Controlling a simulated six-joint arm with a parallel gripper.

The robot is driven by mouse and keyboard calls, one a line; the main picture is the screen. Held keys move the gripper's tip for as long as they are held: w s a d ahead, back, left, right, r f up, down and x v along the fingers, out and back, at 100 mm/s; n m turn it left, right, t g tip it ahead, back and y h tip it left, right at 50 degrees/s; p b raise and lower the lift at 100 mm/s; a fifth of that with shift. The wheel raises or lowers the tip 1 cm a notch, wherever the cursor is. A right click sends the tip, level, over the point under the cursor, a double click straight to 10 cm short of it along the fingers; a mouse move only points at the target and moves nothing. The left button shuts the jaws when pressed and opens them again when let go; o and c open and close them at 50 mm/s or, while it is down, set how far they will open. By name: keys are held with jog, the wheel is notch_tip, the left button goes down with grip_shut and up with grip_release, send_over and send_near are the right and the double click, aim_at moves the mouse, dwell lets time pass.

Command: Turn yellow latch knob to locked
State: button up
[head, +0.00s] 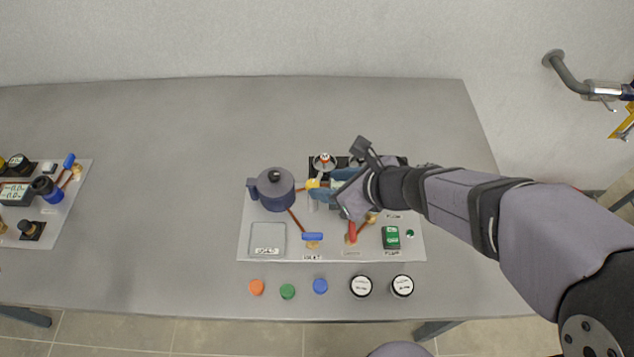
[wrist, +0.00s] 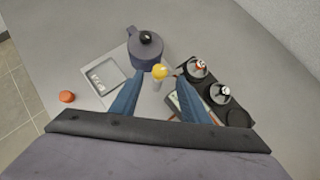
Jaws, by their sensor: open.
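The yellow latch knob (head: 313,183) stands on the panel (head: 262,222), just right of the grey lidded vessel. In the wrist view the yellow knob (wrist: 160,71) shows ahead of and between the fingertips. My gripper (head: 318,190) comes in from the right, over the panel. In the wrist view my gripper (wrist: 158,78) has its two blue fingers apart, with nothing seen held between them. I cannot tell whether a finger touches the knob. The knob's lock marking is not readable.
The grey vessel (head: 272,189) stands close left of the knob. A blue-handled valve (head: 312,237) and red handle (head: 351,232) lie nearer the front. Coloured caps (head: 288,291) and two round gauges (head: 361,286) lie in front.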

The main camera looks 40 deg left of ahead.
aim_at(313, 184)
jog(key=shift+x, duration=2.85)
jog(key=c, duration=1.1)
